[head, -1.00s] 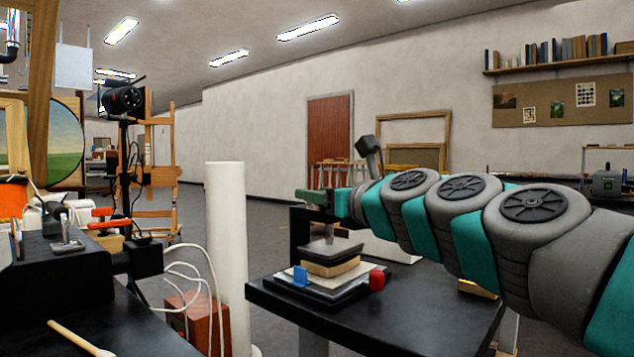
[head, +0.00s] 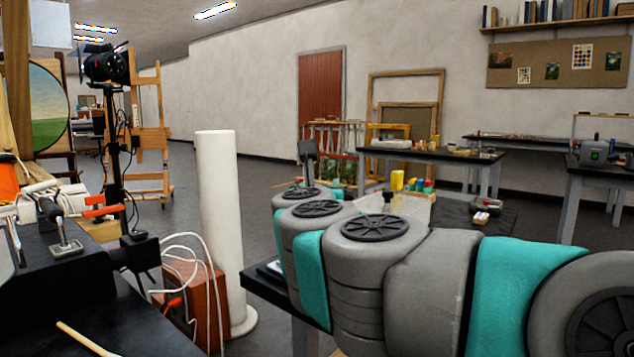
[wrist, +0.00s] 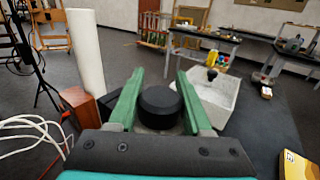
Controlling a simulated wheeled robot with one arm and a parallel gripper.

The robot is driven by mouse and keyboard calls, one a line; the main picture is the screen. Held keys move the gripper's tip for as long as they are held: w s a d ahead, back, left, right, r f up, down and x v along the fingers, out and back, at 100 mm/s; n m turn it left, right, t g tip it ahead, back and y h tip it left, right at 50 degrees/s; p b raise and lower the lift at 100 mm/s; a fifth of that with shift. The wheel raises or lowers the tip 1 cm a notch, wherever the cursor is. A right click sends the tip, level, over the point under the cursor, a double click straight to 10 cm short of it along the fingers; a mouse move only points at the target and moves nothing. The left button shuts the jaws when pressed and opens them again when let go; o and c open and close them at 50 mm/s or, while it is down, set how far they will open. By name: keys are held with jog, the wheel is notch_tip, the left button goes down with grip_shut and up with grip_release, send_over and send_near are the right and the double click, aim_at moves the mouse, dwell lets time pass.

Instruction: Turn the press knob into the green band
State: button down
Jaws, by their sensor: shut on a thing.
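A round black knob (wrist: 160,104), which I take for the press knob, stands between the two green fingers of my gripper (wrist: 158,88) in the wrist view. The fingers are shut on its sides. Its top is plain black from here, and I see no mark on it. The green band does not show in either view. In the head view my own arm hides the gripper, the knob and nearly all of the press.
A tall white cylinder (head: 218,230) stands left of my arm, beside a reddish-brown box (head: 195,300) with white cables. A pale tray (wrist: 212,97) lies beyond the fingers. Tables (head: 430,155) stand farther back. Grey floor is open between.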

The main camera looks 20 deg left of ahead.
jog(key=m+h+b, duration=0.1)
jog(key=m+h, duration=0.1)
jog(key=h, duration=0.2)
jog(key=d+m+h+b, duration=0.1)
jog(key=m+h, duration=0.2)
jog(key=shift+d+f+h, duration=0.1)
jog(key=shift+h, duration=0.3)
jog(key=shift+s+d+m+g+h+b, duration=0.1)
jog(key=shift+d+m+g+h+b, duration=0.15)
jog(key=shift+m+h+b, duration=0.45)
jog(key=shift+d+m+g+h+b, duration=0.1)
jog(key=shift+m+g+h+b, duration=0.25)
jog(key=shift+h, duration=0.65)
jog(key=shift+d+r+m+h, duration=0.15)
jog(key=shift+r+m+h, duration=0.15)
jog(key=shift+m+h, duration=0.1)
jog(key=shift+c, duration=1.7)
grip_release()
jog(key=shift+f, duration=0.1)
jog(key=shift+b+v, duration=0.7)
jog(key=shift+v, duration=3.25)
